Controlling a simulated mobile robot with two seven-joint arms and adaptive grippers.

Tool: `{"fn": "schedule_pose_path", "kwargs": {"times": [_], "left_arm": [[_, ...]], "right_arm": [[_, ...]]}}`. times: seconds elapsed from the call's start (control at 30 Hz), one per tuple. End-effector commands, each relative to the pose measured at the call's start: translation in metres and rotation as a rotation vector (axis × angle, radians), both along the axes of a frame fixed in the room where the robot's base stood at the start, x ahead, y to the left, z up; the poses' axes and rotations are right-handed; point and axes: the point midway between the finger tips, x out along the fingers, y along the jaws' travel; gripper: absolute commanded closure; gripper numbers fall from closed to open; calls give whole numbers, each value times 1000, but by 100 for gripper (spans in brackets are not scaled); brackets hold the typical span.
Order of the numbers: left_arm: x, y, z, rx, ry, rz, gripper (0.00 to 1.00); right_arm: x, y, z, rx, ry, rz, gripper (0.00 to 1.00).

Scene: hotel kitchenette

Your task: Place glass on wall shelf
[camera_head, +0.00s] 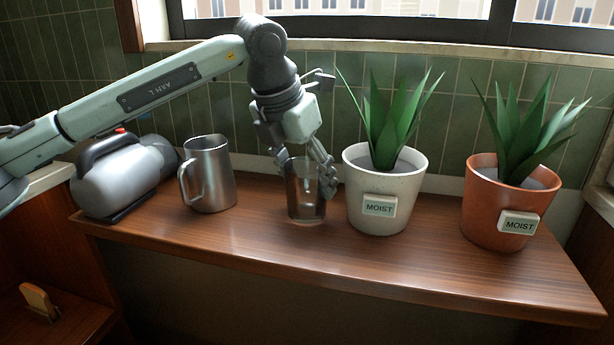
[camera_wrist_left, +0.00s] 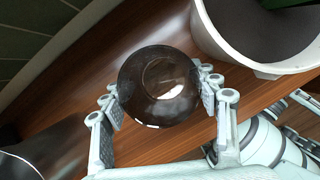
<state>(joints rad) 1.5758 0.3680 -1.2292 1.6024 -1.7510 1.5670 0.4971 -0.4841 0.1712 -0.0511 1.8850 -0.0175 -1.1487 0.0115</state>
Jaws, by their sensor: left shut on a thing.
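The clear glass (camera_head: 305,205) stands upright on the wooden wall shelf (camera_head: 270,252), between the metal pitcher and the white pot. My left gripper (camera_head: 305,172) reaches down from above and is shut on the glass, one finger on each side near its upper part. In the left wrist view, the round dark glass (camera_wrist_left: 158,86) sits between the two fingers of my left gripper (camera_wrist_left: 160,92). The shelf's brown wood (camera_wrist_left: 165,20) shows behind it. The glass's base appears to be at the shelf surface; I cannot tell whether it touches.
Left of the glass are a steel pitcher (camera_head: 210,175) and a grey kettle-like appliance (camera_head: 125,180). Close on its right is a white plant pot (camera_head: 388,222) labelled MOIST; farther right is a terracotta pot (camera_head: 490,235). Bare shelf lies in front and between the pots.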

Motion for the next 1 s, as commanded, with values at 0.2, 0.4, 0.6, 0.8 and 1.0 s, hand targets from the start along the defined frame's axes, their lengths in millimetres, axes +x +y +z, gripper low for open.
{"fn": "schedule_pose_path", "kwargs": {"times": [0.2, 0.4, 0.6, 0.8, 1.0], "left_arm": [[0, 0, -2, 0, 0, 0, 31], [0, 0, -2, 1, 1, 0, 19], [0, 0, -1, 1, 1, 0, 19], [-4, 4, 13, 0, -1, 1, 19], [-16, 15, 53, -1, -3, 2, 19]], "right_arm": [[4, 1, 9, -1, -8, 2, 13], [4, 1, 10, -2, -10, 1, 13], [3, 0, 8, -3, -8, -1, 13], [2, -2, -1, -2, -3, -2, 13], [1, -1, 10, -8, -2, -2, 13]]}}
